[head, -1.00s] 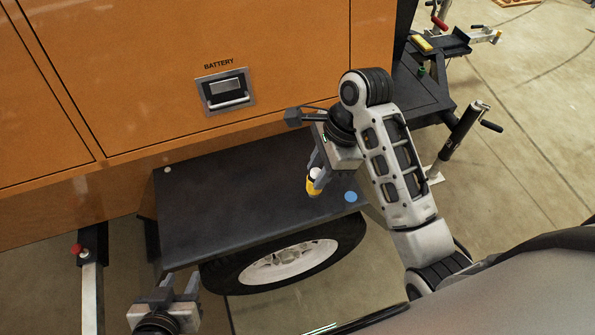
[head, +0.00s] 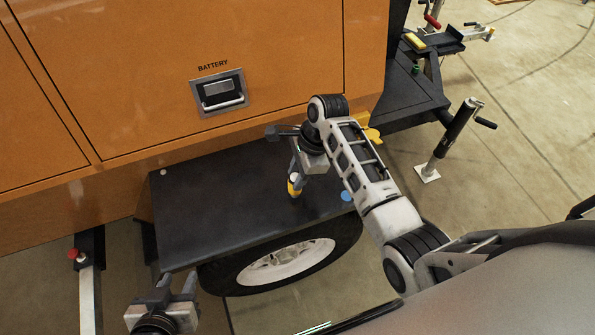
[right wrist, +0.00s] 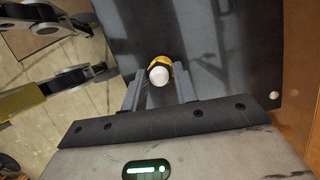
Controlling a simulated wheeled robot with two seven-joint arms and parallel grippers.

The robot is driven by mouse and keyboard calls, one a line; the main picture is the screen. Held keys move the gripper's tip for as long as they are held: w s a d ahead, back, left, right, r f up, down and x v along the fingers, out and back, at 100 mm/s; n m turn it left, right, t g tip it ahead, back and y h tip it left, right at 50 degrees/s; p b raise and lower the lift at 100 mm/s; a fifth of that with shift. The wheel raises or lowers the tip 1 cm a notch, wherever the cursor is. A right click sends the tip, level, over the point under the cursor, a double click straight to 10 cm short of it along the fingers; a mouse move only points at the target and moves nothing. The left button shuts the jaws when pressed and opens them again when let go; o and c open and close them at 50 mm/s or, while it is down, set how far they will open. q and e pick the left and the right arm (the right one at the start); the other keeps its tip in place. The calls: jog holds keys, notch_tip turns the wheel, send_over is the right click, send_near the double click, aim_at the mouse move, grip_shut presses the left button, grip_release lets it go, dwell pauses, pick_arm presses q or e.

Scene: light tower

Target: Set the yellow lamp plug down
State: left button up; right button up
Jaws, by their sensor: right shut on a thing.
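The yellow lamp plug (head: 294,185) has a yellow body and a white end. It also shows in the right wrist view (right wrist: 160,72), between the fingertips. My right gripper (head: 296,178) is shut on it, over the black fender shelf (head: 215,205). The plug is close to the shelf top; I cannot tell whether it touches. My left gripper (head: 178,287) is at the lower left, in front of the shelf and below its level. Its two fingers are apart with nothing between them.
The orange cabinet (head: 130,90) rises behind. The wheel (head: 285,262) is below. The shelf's left and middle are clear.

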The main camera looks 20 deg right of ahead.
jog(key=o, duration=1.1)
jog(key=v, duration=1.2)
jog(key=s+f+n+t+h, duration=0.1)
jog(key=s+f+n+t, duration=0.35)
jog(key=f+n, duration=0.5)
jog(key=s+a+f+n+t, duration=0.2)
jog(key=s+n+t, duration=0.3)
jog(key=s+n, duration=0.5)
jog(key=shift+s+f+n, duration=0.35)
jog(key=shift+f+n, duration=0.55)
jog(key=shift+n, duration=0.05)
